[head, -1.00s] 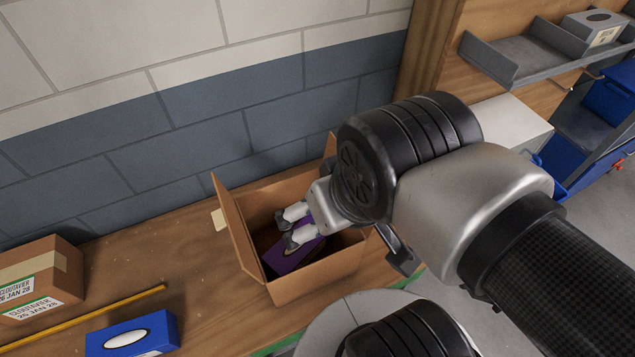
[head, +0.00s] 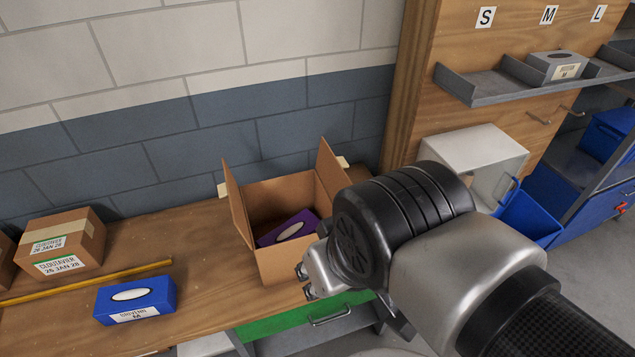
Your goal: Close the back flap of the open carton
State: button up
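The open carton (head: 280,262) stands on the wooden bench near the wall. Its left flap (head: 236,208) and right flap (head: 328,172) stand up, each with a pale tab at its outer edge. I see no flap upright along its wall-side edge; a flap folded down behind would be hidden. A purple tissue box (head: 274,237) with a white oval top lies inside, slightly tilted. My gripper (head: 304,281) is outside the carton, in front of its right front corner. Its fingertips are apart with nothing seen between them. My wrist hides the carton's right side.
A blue tissue box (head: 136,300) and a yellow stick (head: 90,280) lie left of the carton, with a taped, labelled carton (head: 62,243) behind. A white bin (head: 472,160) and a grey shelf (head: 490,84) stand at right. Bare bench lies left of the carton.

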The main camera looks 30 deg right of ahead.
aim_at(329, 168)
jog(key=l+u, duration=0.3)
jog(key=u, duration=0.15)
jog(key=l+u, duration=0.6)
jog(key=u, duration=0.25)
jog(key=k+l, duration=0.1)
jog(key=l, duration=0.35)
jog(key=k+l, duration=0.1)
jog(key=l, duration=0.35)
jog(key=k+l, duration=0.1)
jog(key=l, duration=0.3)
jog(key=k+l, duration=0.1)
jog(key=l, duration=0.35)
jog(key=k, duration=0.1)
jog(key=i, duration=0.1)
